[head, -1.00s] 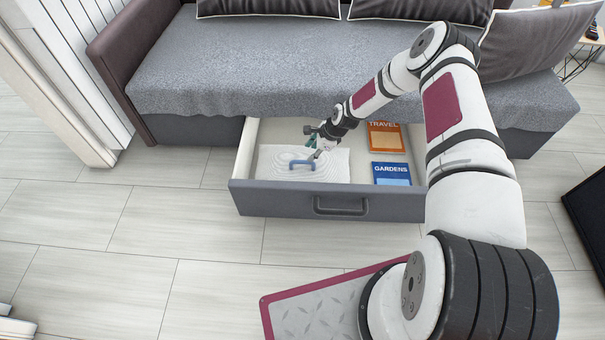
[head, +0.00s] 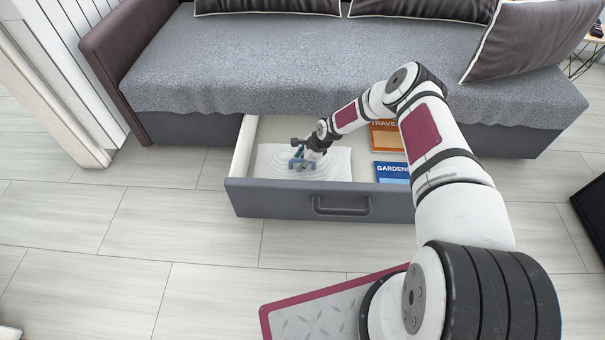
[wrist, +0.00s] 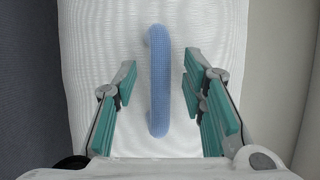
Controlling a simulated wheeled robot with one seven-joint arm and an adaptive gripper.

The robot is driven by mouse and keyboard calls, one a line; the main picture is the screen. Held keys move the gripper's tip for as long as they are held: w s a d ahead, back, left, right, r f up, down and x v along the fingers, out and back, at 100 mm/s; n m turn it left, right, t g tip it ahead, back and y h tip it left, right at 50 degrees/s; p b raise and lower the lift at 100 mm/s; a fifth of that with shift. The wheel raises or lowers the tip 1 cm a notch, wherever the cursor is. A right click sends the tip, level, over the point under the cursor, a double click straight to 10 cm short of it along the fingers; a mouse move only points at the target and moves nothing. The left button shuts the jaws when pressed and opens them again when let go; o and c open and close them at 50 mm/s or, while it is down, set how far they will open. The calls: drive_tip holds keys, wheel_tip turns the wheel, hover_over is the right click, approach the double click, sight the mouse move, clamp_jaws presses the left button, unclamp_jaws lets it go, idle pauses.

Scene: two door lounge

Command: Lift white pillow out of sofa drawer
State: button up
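The white pillow (head: 333,163) lies flat in the left part of the open sofa drawer (head: 300,198). It also fills the middle of the wrist view (wrist: 100,30). A blue handle (wrist: 158,80) stands on top of the pillow. My gripper (wrist: 160,92) is open, with one green-padded finger on each side of the handle and a gap to both. In the head view my gripper (head: 303,160) is over the pillow and partly covers the handle.
An orange book (head: 385,134) and a blue book (head: 392,170) lie in the right part of the drawer, partly behind my arm. The grey sofa seat (head: 240,70) overhangs the drawer's back. Open floor (head: 120,225) lies to the left and in front.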

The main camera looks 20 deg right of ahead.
clamp_jaws()
drive_tip(key=shift+r, duration=0.15)
wheel_tip(320, 180, up, 9)
drive_tip(key=p, duration=0.4)
drive_tip(key=shift+w, duration=0.1)
drive_tip(key=shift+s+r+p, duration=0.75)
drive_tip(key=shift+r+p, duration=7.25)
drive_tip(key=shift+r, duration=5.95)
drive_tip(key=s+a+r+p, duration=0.3)
drive_tip(key=s+r+p, duration=0.6)
drive_tip(key=r+p, duration=0.4)
drive_tip(key=shift+s+a+r, duration=0.25)
drive_tip(key=shift+a+r, duration=0.05)
drive_tip(key=shift+r, duration=0.2)
